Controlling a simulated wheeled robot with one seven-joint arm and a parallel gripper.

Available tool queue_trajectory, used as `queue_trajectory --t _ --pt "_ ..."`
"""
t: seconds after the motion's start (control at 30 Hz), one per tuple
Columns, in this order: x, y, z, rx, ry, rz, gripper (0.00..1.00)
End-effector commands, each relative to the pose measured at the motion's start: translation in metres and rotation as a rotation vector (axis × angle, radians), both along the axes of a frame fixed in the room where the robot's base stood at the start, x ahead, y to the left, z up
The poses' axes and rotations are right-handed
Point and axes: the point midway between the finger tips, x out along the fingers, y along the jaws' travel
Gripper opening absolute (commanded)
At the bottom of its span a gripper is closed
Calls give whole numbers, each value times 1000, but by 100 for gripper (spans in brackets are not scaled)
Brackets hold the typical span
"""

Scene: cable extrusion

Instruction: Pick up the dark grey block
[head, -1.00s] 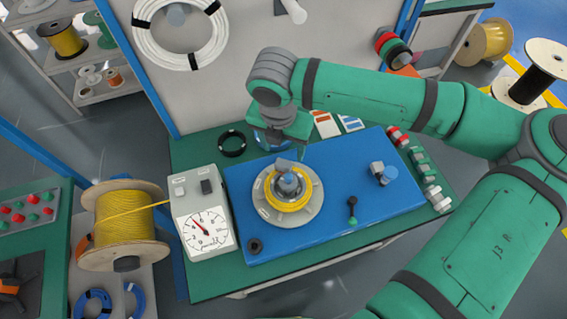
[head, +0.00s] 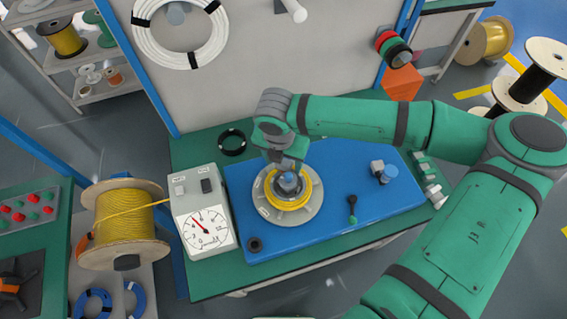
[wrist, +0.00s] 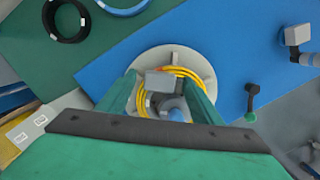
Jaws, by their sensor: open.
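A dark grey block (wrist: 160,83) sits above the middle of the round grey reel (wrist: 205,67), over a blue cylindrical part (wrist: 177,108) and inside a yellow cable coil (wrist: 186,72). In the wrist view my open gripper (wrist: 164,88) has one green finger on each side of the block, with no clear grip on it. In the head view my gripper (head: 284,160) is low over the reel (head: 311,207) and mostly hides the block. The yellow coil (head: 292,205) shows around the blue part.
The reel lies on a blue plate (head: 340,228) on a green bench. A gauge box (head: 207,228) stands to its left. A grey block with a blue cylinder (head: 387,176) and a green-knobbed lever (head: 352,219) stand to its right. A black ring (head: 232,142) lies behind.

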Motion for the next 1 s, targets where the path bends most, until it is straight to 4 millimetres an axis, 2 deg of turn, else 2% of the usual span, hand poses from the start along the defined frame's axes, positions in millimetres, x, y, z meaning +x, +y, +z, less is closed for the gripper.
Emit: queue_trajectory --t 0.13,0.3,0.4,0.77,1.0 --pt "0 0 0 0 0 0 57" --pt "0 0 1 0 0 0 16" --pt "0 0 1 0 0 0 11" --pt "1 0 8 1 -2 0 11" --pt "-3 -2 36 2 -2 -1 11"
